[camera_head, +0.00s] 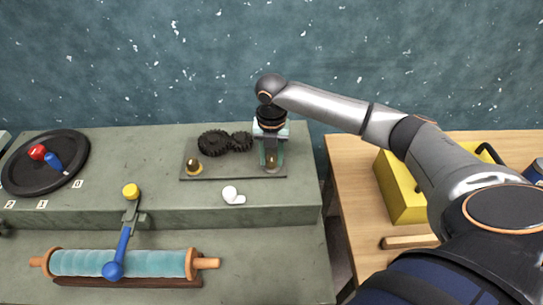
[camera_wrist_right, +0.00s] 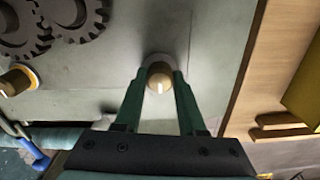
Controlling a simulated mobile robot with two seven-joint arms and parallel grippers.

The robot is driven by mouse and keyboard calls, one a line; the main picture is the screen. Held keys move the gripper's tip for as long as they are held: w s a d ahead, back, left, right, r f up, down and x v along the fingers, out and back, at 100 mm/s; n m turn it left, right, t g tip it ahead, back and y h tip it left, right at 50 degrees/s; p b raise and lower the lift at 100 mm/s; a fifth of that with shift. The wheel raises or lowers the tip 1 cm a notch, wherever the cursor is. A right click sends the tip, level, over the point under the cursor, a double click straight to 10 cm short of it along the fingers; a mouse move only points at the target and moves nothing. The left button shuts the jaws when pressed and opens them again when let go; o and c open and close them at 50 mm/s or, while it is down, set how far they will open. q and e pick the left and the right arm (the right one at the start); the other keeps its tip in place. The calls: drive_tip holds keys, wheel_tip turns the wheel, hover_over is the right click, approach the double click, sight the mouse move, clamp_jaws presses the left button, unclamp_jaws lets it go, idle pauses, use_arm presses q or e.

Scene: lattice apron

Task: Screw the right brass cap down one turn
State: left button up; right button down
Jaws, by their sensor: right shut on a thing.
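The right brass cap (camera_wrist_right: 160,80) stands on a grey plate between my right gripper's two green fingers, with a pale mark on its top. My right gripper (camera_head: 270,163) points straight down and is shut on this cap. In the head view the fingers partly hide the cap. The other brass cap (camera_head: 194,167) sits at the left of the same plate (camera_head: 225,178), and it also shows at the left edge of the wrist view (camera_wrist_right: 18,80). My left gripper does not show.
Two dark gears (camera_head: 214,142) lie behind the caps. A white part (camera_head: 232,196) lies just in front of the plate. A yellow box (camera_head: 402,195) stands on the wooden table at right.

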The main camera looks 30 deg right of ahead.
drive_tip(key=shift+m, duration=0.3)
